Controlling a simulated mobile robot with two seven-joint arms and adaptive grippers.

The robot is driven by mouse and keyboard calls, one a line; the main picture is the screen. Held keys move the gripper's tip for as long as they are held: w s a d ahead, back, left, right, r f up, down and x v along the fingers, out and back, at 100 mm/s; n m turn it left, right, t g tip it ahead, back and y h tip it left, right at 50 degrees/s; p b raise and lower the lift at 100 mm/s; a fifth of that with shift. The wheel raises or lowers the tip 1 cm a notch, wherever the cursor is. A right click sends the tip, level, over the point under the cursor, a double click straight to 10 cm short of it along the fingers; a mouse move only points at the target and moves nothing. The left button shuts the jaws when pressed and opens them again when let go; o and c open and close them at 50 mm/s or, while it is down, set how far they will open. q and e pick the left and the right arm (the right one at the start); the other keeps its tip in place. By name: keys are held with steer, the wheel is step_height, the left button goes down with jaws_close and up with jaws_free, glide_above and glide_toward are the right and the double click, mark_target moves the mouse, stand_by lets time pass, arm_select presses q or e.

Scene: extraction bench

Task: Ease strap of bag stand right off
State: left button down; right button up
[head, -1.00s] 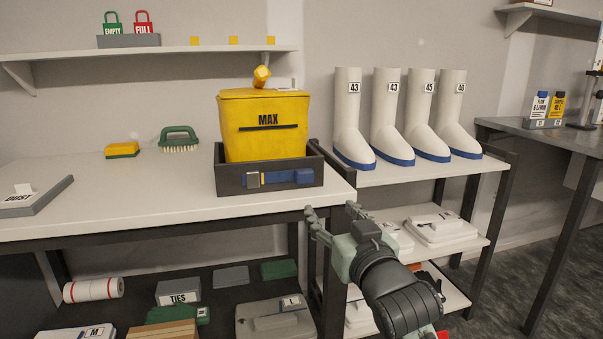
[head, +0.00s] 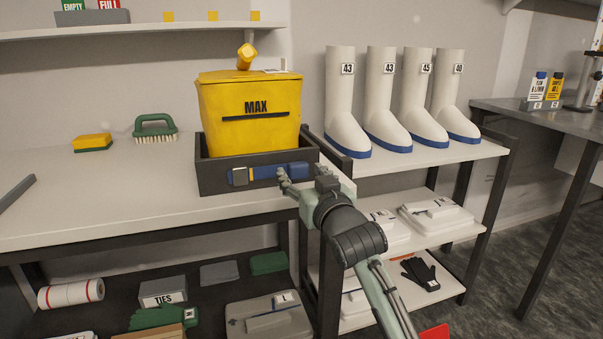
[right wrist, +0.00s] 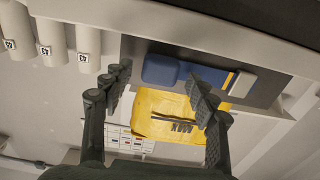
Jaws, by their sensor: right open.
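The blue strap (head: 267,173) with a metal buckle runs across the front of the dark stand (head: 217,184), which holds the yellow bag (head: 250,131) marked MAX. My right gripper (head: 305,178) is at the right end of the strap, close in front of the stand. In the right wrist view the strap's blue block (right wrist: 160,70) and buckle (right wrist: 243,84) show beyond the two fingers of the open gripper (right wrist: 158,108). Nothing is between the fingers; whether a fingertip touches the strap cannot be told. My left gripper is in neither view.
A yellow sponge (head: 92,142) and a green brush (head: 155,130) lie on the bench to the left. White boots (head: 342,100) stand on the rack at right, behind my right arm. The bench top (head: 110,195) left of the stand is mostly clear.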

steer(key=shift+w+a, duration=0.15)
steer(key=shift+w, duration=0.15)
jaws_close()
stand_by(0.3)
